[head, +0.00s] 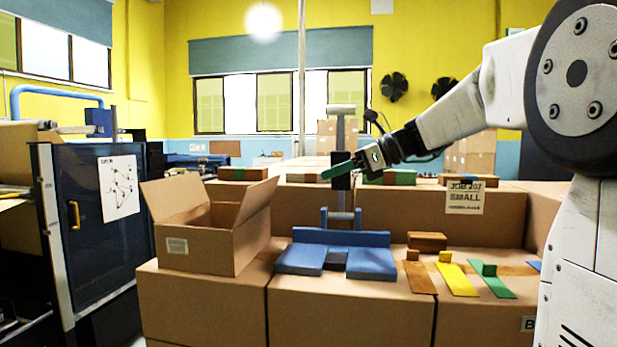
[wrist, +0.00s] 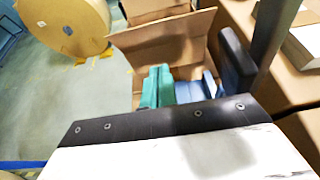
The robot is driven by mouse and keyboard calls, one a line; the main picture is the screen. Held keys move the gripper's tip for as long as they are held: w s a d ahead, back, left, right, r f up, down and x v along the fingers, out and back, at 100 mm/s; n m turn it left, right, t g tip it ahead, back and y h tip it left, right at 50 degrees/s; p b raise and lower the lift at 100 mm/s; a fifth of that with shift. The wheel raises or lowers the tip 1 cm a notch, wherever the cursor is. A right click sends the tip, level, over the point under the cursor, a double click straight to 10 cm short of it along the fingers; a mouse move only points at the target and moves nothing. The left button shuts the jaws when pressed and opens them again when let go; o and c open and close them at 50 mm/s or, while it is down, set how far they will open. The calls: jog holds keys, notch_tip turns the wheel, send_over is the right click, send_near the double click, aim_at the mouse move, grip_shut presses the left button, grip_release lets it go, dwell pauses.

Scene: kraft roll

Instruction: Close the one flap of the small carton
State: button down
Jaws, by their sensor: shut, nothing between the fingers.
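The small carton (head: 195,247) stands open on a large box at the left of the head view. One flap (head: 173,196) rises and leans outward on its left, and another flap (head: 257,200) leans up and outward on its right. In the wrist view a cardboard flap of the carton (wrist: 170,45) lies beyond the fingers. My gripper (head: 326,174) has green fingers and is shut and empty. It hangs in the air right of the carton, higher than its rim, pointing left toward it. The fingers also show in the wrist view (wrist: 157,86). I see no clear contact with the flap.
A blue fixture (head: 340,238) with a grey upright post (head: 341,125) stands under my gripper. Brown, yellow (head: 457,279) and green (head: 492,280) strips with small blocks lie to its right. A dark machine (head: 98,215) stands left of the carton.

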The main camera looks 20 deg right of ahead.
aim_at(265, 184)
jog(key=shift+w+a+r+x, duration=0.15)
jog(key=shift+r+x, duration=0.3)
jog(key=shift+x, duration=1.5)
jog(key=shift+w+a+r+x, duration=0.15)
jog(key=shift+r+x, duration=0.3)
jog(key=shift+x, duration=1.5)
jog(key=shift+a+r+x, duration=0.2)
jog(key=shift+r+x, duration=0.25)
jog(key=shift+x, duration=1.5)
jog(key=shift+a, duration=0.1)
jog(key=shift+a+r, duration=0.15)
